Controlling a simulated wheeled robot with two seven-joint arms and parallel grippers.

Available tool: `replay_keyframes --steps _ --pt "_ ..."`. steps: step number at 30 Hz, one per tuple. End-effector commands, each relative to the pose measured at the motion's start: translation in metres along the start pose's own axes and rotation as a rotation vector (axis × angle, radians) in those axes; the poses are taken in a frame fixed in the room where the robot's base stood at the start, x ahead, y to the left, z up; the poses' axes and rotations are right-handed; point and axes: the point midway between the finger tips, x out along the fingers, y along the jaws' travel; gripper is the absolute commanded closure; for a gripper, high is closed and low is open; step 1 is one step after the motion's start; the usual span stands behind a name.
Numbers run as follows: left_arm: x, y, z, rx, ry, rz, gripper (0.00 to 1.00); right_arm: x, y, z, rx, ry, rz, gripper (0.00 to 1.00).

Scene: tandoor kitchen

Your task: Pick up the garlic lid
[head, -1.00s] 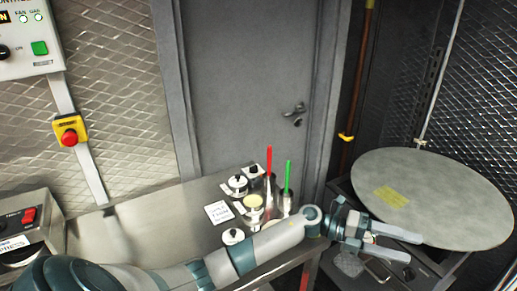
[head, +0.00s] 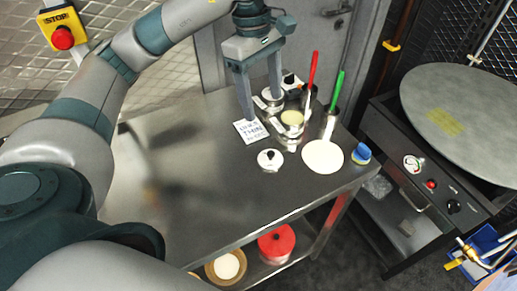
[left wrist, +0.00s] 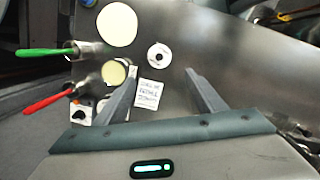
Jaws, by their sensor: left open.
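Several round white lids with dark knobs show on the steel table. One lid (head: 270,160) lies apart near the table's middle and also shows in the left wrist view (left wrist: 159,56). Another lid (head: 267,98) is by my left gripper's fingers, partly hidden, and one (head: 292,82) sits behind it. I cannot read which is the garlic lid. My left gripper (head: 262,105) is open and empty, fingers pointing down above the back of the table beside the printed card (head: 250,131). In the left wrist view the card (left wrist: 150,94) is between the fingers. My right gripper is not in view.
A red-handled tool (head: 310,75) and a green-handled one (head: 337,90) stand upright close to the right of the gripper. A pale disc (head: 322,157) and a blue-topped container (head: 361,154) are at the table's right. The left part of the table is clear.

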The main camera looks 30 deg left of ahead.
Motion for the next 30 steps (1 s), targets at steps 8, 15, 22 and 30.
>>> replay_keyframes --steps 8,15,22,30 --pt "0.0 0.0 0.0 0.0 0.002 0.0 0.36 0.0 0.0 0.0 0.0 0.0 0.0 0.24" --pt "0.009 0.0 0.0 -0.002 0.001 -0.003 0.36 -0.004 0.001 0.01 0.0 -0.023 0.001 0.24" --pt "0.038 -0.001 0.0 -0.002 0.0 -0.006 0.36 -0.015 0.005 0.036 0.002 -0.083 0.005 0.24" --pt "0.085 -0.001 0.001 -0.002 -0.001 -0.006 0.36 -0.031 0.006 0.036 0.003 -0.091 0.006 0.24"
